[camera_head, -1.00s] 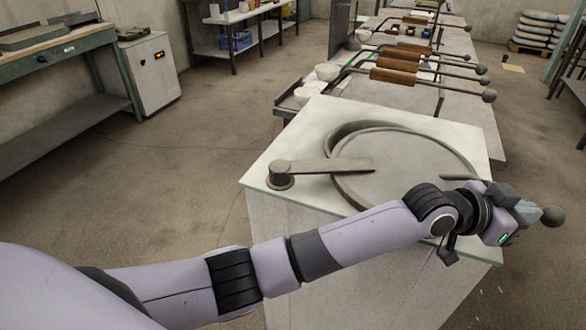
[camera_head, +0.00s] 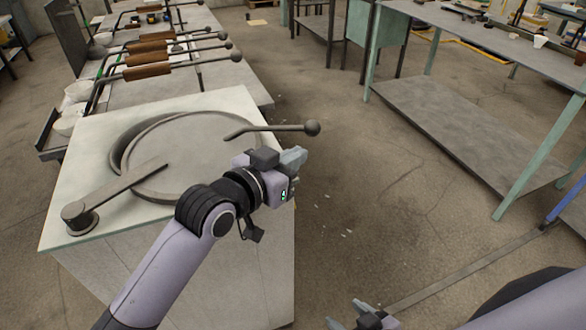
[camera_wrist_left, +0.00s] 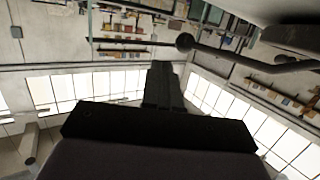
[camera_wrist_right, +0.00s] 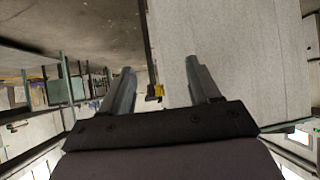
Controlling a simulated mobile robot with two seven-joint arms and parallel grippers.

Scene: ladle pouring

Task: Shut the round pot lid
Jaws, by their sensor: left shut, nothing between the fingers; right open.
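The round grey pot lid (camera_head: 190,150) lies over most of the pot opening in the pale block's top. A dark crescent of the pot's rim (camera_head: 122,140) shows at its left and far side. A flat arm joins the lid to a pivot (camera_head: 80,214) at left. The lid's handle (camera_head: 270,129) sticks out to the right and ends in a ball; it also shows in the left wrist view (camera_wrist_left: 240,57). My left gripper (camera_head: 296,160) is shut and empty, just below and apart from the handle. My right gripper (camera_head: 352,312) is open and empty, low near the bottom edge; its fingers show in the right wrist view (camera_wrist_right: 160,88).
Several ladles with brown grips (camera_head: 150,72) lie on the bench behind the block. White bowls (camera_head: 68,120) stand at its left. A grey table (camera_head: 500,40) with green legs stands at right. The floor between is clear.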

